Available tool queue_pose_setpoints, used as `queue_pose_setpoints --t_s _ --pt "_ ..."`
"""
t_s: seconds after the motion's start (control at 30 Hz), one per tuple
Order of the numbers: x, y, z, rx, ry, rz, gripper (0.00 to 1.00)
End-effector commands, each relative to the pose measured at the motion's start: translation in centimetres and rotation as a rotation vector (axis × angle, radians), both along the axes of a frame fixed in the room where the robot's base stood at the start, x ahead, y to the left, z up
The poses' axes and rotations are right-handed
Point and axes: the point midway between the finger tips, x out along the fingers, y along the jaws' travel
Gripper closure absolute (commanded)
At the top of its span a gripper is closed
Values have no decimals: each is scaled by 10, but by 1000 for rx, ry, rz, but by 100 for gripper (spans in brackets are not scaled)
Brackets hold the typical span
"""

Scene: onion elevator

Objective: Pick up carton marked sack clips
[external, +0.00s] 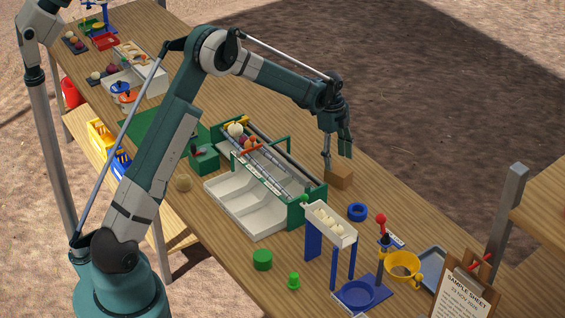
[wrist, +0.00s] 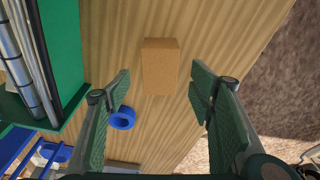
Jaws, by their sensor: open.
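A small brown carton (external: 340,176) lies on the wooden table, just right of the green-framed sorting machine. It also shows in the wrist view (wrist: 160,66) as a plain tan box, with no marking that I can read. My gripper (external: 338,158) is open and points down above the carton, with its fingertips close to it in the external view. In the wrist view my gripper (wrist: 160,82) has a finger on each side, wide apart. The carton lies ahead of and between the fingertips, and nothing is held.
The green-framed machine (external: 312,207) with rollers stands close to the left. A blue ring (external: 357,212) lies near the carton; the wrist view shows it by the left finger (wrist: 123,118). The table edge is close on the right.

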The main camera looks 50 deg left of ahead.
Motion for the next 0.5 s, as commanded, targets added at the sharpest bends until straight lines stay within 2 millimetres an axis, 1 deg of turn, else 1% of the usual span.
queue_pose_setpoints --t_s 0.27,0.5 --pt "0 0 -2 0 0 1 46" --pt "1 -3 -19 0 0 1 46"
